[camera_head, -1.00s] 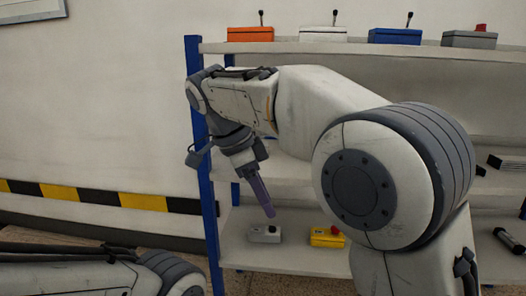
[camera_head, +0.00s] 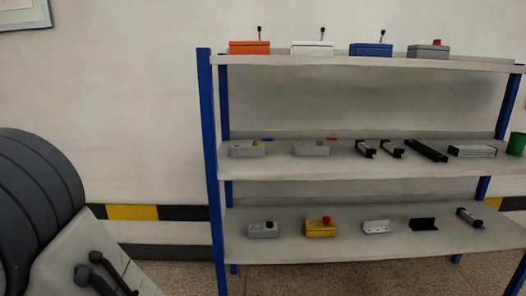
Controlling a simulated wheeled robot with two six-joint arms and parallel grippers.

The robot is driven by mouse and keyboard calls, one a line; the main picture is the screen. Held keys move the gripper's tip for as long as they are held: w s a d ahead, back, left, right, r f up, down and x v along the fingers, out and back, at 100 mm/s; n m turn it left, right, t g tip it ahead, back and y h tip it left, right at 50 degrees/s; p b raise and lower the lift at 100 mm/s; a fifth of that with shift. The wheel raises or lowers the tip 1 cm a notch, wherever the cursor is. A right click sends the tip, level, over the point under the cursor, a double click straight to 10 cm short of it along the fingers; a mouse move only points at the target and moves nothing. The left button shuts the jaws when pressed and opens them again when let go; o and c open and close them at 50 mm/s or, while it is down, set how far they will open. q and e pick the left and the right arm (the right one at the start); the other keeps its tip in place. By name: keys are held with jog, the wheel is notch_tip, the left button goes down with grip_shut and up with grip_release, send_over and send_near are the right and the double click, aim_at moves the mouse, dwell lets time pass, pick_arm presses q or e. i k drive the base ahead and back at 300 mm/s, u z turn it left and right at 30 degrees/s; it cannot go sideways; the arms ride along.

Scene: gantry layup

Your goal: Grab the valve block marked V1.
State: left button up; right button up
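Two light grey blocks with small yellow labels stand on the middle shelf, a left block (camera_head: 248,149) and a right block (camera_head: 311,148). A blue piece shows behind the left one and a red piece behind the right one. They look like valve blocks, but the labels are too small to read, so I cannot tell which is V1. Both blocks are apart from any arm.
The shelf rack has blue posts (camera_head: 209,150). Its top shelf holds orange (camera_head: 249,48), white (camera_head: 312,48), blue (camera_head: 371,50) and grey (camera_head: 428,52) boxes. The bottom shelf holds a yellow box (camera_head: 320,229) and several small parts.

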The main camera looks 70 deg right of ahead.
aim_at(320, 148)
jog(key=u, duration=0.1)
jog(key=i, duration=0.6)
jog(key=z, duration=2.4)
jog(key=i, duration=1)
